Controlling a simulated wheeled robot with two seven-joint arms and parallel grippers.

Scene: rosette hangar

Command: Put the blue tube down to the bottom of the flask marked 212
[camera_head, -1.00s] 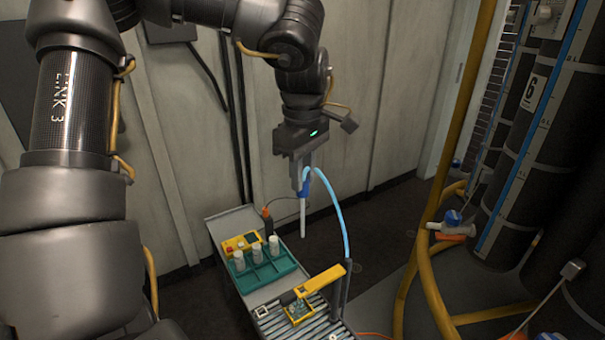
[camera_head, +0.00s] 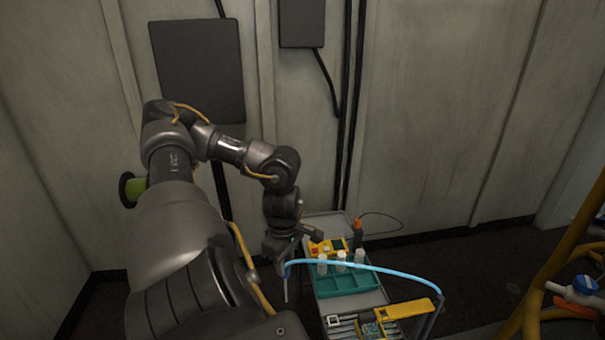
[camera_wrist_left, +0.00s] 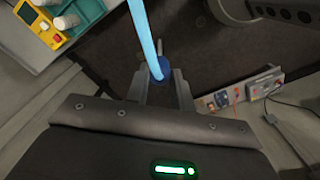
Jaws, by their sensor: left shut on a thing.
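My left gripper (camera_head: 284,268) is shut on the blue fitting at the end of the light-blue tube (camera_head: 385,269). A thin pale tip hangs down below the jaws, beside the left edge of the cart. From the grip the tube arcs over the cart to a post at its right front. In the left wrist view the fingers (camera_wrist_left: 162,88) close around the dark-blue fitting, and the tube (camera_wrist_left: 142,28) runs up out of the picture. I cannot make out a flask marked 212 in either view. My right gripper is out of view.
The narrow cart (camera_head: 316,226) carries a teal rack (camera_head: 347,285) with white-capped vials, a yellow meter (camera_head: 328,246) and a yellow-handled tool (camera_head: 402,309). The wall stands behind. Dark floor lies bare between.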

